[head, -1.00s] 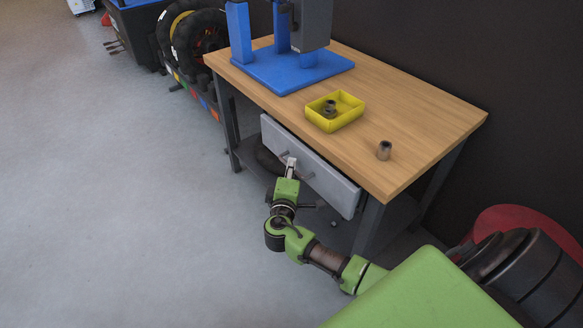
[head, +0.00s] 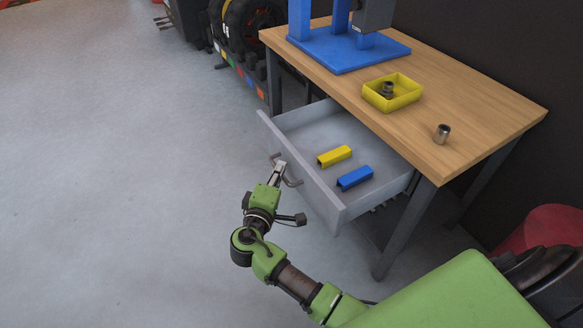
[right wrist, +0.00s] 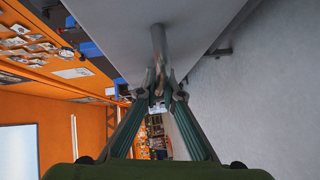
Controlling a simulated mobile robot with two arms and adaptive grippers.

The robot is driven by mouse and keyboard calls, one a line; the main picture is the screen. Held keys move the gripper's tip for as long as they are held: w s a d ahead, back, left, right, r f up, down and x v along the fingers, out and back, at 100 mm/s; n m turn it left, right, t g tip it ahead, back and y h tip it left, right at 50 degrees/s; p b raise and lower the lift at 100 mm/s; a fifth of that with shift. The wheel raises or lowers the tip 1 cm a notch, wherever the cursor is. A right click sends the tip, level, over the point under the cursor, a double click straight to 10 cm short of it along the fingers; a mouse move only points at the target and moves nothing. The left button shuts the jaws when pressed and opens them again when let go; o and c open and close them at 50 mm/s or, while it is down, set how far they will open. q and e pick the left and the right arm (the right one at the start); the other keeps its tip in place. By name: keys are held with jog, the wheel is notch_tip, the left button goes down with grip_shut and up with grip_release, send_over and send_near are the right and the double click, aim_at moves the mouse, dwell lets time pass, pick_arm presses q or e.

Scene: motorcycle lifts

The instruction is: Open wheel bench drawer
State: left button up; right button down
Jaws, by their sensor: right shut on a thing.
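The wheel bench drawer (head: 337,213) is pulled well out from under the wooden bench top (head: 473,115). A yellow block (head: 334,156) and a blue block (head: 355,178) lie inside it. In the right wrist view the fingers (right wrist: 159,92) close around the handle bar (right wrist: 158,48), which stands out from the grey drawer front (right wrist: 110,28). My left gripper is not in view.
On the bench top stand a blue press (head: 350,50), a yellow tray (head: 400,102) with metal parts, and a small metal cylinder (head: 442,134). Tyres (head: 243,25) stand on a rack behind. The grey floor (head: 130,180) to the left is clear.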

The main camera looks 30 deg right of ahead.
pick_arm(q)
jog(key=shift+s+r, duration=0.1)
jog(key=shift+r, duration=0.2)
pick_arm(e)
jog(key=shift+a, duration=0.4)
jog(key=c, duration=2.4)
grip_release()
jog(key=shift+c, duration=0.2)
jog(key=shift+s, duration=0.1)
jog(key=v, duration=1.2)
jog(key=shift+d, duration=0.1)
